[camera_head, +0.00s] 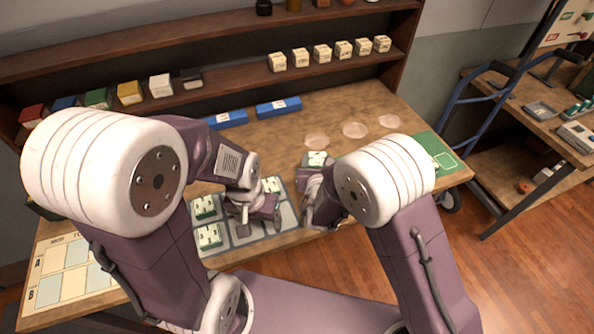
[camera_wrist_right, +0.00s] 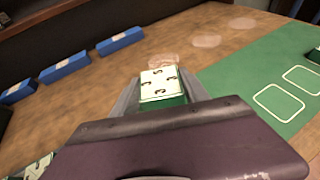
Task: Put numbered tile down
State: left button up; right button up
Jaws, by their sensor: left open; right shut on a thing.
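My right gripper (camera_wrist_right: 162,92) is shut on a numbered tile (camera_wrist_right: 158,84), which has a cream top with dark marks and a green lower part. The same tile shows in the head view (camera_head: 316,158), past the gripper, towards the pale discs. More green-and-cream tiles (camera_head: 209,236) sit on a grey sectioned tray (camera_head: 287,217). My left gripper (camera_head: 251,221) is open over the middle of that tray; its fingers hide part of it. A green mat (camera_head: 431,147) with white outlined squares lies at the right end of the table, with part of it behind my right arm.
Three pale round discs (camera_head: 354,130) lie on the table behind the held tile. A lettered board (camera_head: 62,285) lies at the left. Shelves with coloured boxes and cream blocks (camera_head: 322,53) stand behind. Bare wood lies between the bars and the discs.

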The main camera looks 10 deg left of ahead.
pick_arm(q)
jog(key=shift+f, duration=0.2)
pick_arm(e)
jog(key=a, duration=0.1)
jog(key=w+a+f, duration=0.1)
jog(key=a+f, duration=0.1)
jog(key=shift+w+a+f, duration=0.1)
jog(key=shift+w+a, duration=0.15)
pick_arm(q)
notch_tip(320, 180, down, 2)
jog(key=b, duration=0.2)
jog(key=shift+f+b, duration=0.2)
jog(key=shift+b, duration=0.1)
pick_arm(e)
notch_tip(320, 180, down, 4)
jog(key=shift+f, duration=0.15)
pick_arm(q)
jog(key=shift+r, duration=0.15)
jog(key=shift+f, duration=0.3)
pick_arm(e)
jog(key=shift+f, duration=0.1)
pick_arm(q)
jog(key=shift+r, duration=0.1)
pick_arm(e)
jog(key=o, duration=1.5)
pick_arm(q)
jog(key=shift+r, duration=0.1)
pick_arm(e)
jog(key=shift+r, duration=0.2)
